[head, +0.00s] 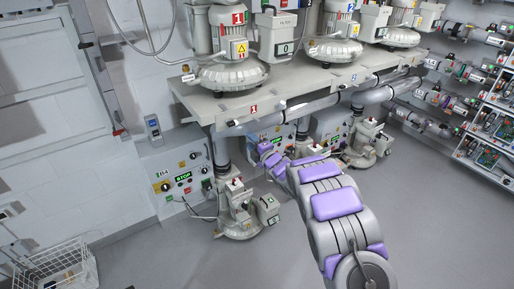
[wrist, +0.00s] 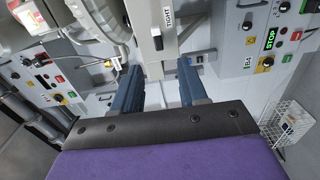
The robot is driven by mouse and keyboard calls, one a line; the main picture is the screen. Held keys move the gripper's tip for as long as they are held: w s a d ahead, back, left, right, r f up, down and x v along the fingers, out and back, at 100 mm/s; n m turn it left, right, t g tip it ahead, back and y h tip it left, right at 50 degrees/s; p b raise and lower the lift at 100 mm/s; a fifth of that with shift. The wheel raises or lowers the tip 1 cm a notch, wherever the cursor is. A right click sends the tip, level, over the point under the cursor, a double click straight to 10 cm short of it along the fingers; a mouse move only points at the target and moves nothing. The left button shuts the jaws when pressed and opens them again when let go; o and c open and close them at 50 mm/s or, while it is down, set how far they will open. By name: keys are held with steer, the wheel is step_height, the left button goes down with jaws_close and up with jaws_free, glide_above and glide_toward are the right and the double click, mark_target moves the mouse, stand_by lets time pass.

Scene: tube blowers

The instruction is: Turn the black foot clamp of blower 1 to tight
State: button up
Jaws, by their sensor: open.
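My gripper (wrist: 160,64) is open, its two dark blue fingers apart and pointing up the wrist view. A small black part (wrist: 157,38), seemingly the foot clamp, is on a grey upright just beyond and between the fingertips. The word TIGHT (wrist: 168,18) is printed beside it. I cannot tell whether the fingers touch it. In the head view, blower 1 (head: 233,73) stands on the bench, with a red 1 tag on the bench edge below. My arm reaches under that edge, and its purple end (head: 265,147) shows there. The fingertips and clamp cannot be made out in that view.
A control panel with a green STOP sign (wrist: 269,39) is at right in the wrist view. Grey machinery (wrist: 95,22) lies close at upper left. In the head view, a floor unit (head: 240,215) stands below the bench, and a wire basket (head: 58,268) at lower left.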

steer(key=shift+v, duration=1.85)
steer(key=shift+w, duration=0.1)
steer(key=d+r+m+h, duration=0.3)
steer(key=d+m+h, duration=0.15)
steer(key=d, duration=0.35)
steer(key=s+d+r+m+g+h+b, duration=0.25)
steer(key=s+d+m+g+h, duration=0.35)
steer(key=s+d+m, duration=0.75)
steer(key=s+a+m+g, duration=0.3)
steer(key=s+g, duration=0.2)
steer(key=s, duration=1.9)
steer(key=s+a+m+g, duration=0.3)
steer(key=s+g, duration=0.2)
steer(key=s, duration=1.9)
steer(key=shift+m+g, duration=0.3)
steer(key=shift+g, duration=0.1)
steer(key=shift+w+f+y, duration=0.1)
steer(key=shift+f+y, duration=0.05)
steer(key=shift+y, duration=0.1)
